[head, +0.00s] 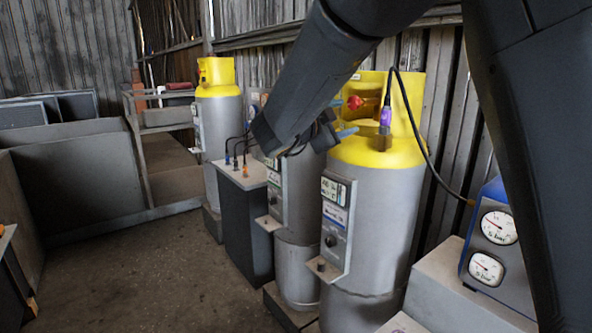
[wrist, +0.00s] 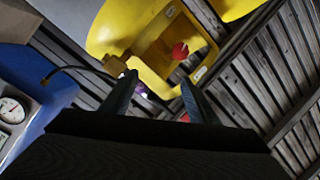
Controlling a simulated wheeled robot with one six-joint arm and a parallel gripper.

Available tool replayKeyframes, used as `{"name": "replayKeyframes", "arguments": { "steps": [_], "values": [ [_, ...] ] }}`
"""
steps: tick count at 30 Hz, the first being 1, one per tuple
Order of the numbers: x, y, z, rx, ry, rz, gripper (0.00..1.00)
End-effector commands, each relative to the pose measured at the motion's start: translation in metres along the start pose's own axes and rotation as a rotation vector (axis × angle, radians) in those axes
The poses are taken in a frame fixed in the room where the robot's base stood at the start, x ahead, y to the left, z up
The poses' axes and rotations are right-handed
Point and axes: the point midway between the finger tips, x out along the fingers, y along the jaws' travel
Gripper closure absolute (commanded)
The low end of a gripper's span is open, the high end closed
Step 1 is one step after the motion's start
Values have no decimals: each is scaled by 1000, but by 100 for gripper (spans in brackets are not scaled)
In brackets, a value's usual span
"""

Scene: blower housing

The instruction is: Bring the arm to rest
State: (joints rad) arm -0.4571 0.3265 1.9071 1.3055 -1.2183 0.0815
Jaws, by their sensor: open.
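My gripper (wrist: 158,80) is open in the wrist view, with its two dark fingers apart and nothing clearly held between them. My arm reaches across the head view, and its wrist end is in front of the grey cylinders; the fingers are hard to make out there. The near cylinder (head: 365,220) has a yellow top (head: 378,152) with a red knob (head: 355,103), a blue handle (head: 347,132) and a purple connector (head: 386,116) on a black hose. The wrist view shows the yellow collar (wrist: 150,30) and red knob (wrist: 180,51) beyond the fingers.
A blue gauge box (head: 488,245) with two dials stands at right on a grey block (head: 455,285). A dark cabinet (head: 248,225) and another yellow-topped cylinder (head: 218,120) stand farther back. The hose (head: 428,160) runs toward the gauge box. Floor (head: 150,275) at left is clear.

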Motion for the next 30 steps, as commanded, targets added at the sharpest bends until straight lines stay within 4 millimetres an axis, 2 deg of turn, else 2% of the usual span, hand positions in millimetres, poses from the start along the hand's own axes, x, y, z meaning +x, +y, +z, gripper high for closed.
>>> {"name": "replayKeyframes", "arguments": {
  "steps": [7, 11, 14, 16, 20, 24, 27, 30],
  "values": [
    [12, 23, 31, -161, -248, -87, 46],
    [3, 61, 56, -325, -471, -129, 46],
    [-17, 109, 73, -479, -670, -138, 46],
    [-38, 151, 79, -593, -813, -127, 46],
    [-82, 229, 74, -787, -1052, -84, 46],
    [-131, 309, 49, -965, -1274, -3, 46],
    [-163, 356, 24, -1075, -1407, 57, 46],
    [-188, 391, 0, -1161, -1510, 110, 46]
  ]
}}
